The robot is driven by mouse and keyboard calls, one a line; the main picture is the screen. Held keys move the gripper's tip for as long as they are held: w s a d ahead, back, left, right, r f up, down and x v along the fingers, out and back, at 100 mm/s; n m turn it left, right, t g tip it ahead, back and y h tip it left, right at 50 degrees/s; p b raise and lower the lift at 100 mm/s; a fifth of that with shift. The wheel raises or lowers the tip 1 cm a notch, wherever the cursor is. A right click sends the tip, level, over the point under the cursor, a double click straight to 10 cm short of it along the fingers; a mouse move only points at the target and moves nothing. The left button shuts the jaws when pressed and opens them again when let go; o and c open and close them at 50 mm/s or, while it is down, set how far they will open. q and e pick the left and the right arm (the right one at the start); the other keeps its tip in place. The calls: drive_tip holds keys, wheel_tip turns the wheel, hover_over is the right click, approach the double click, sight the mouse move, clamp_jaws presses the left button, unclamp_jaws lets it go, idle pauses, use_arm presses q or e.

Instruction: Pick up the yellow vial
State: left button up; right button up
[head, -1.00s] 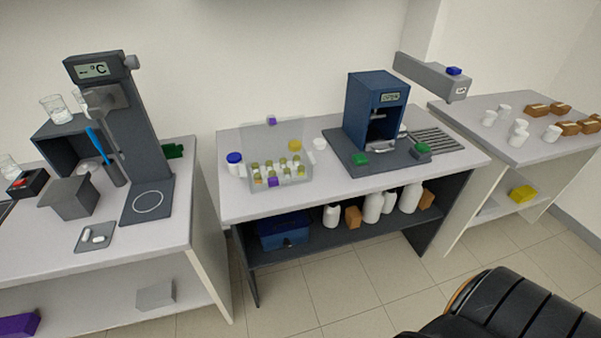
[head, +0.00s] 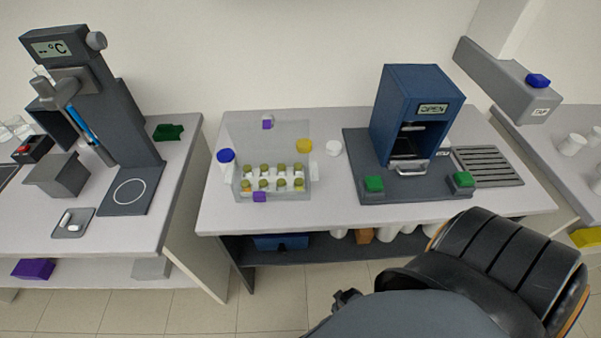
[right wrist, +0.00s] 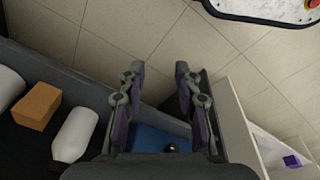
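A clear box (head: 272,181) on the middle bench holds several small vials with olive caps in two rows. One vial at its front left (head: 246,186) shows yellow-orange contents; I cannot tell surely which vial is the yellow one. The box's clear lid (head: 275,138) stands raised behind it. My right gripper (right wrist: 158,72) is open and empty in the right wrist view, with floor tiles between its fingers. It is well away from the vials, beyond the bench's front. My left gripper is not in view.
A blue machine reading OPEN (head: 410,115) stands further right. Bench surface before the box is clear.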

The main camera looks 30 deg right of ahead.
drive_tip(key=w+a+r+p, duration=0.1)
drive_tip(key=w+r, duration=0.4)
drive_tip(key=r, duration=0.2)
drive_tip(key=w+r+p, duration=0.2)
drive_tip(key=w+r, duration=0.2)
drive_tip(key=r, duration=0.4)
wheel_tip(320, 180, up, 33)
drive_tip(key=n+g+p, duration=0.2)
drive_tip(key=n, duration=0.7)
hover_over(299, 181)
wheel_tip(299, 181, down, 4)
drive_tip(key=b, duration=0.4)
drive_tip(key=shift+y, duration=0.4)
drive_tip(key=shift+f, duration=0.2)
drive_tip(key=shift+w+r, duration=0.1)
wheel_tip(299, 181, down, 5)
drive_tip(key=b, duration=0.4)
drive_tip(key=shift+c, duration=0.3)
drive_tip(key=c, duration=0.6)
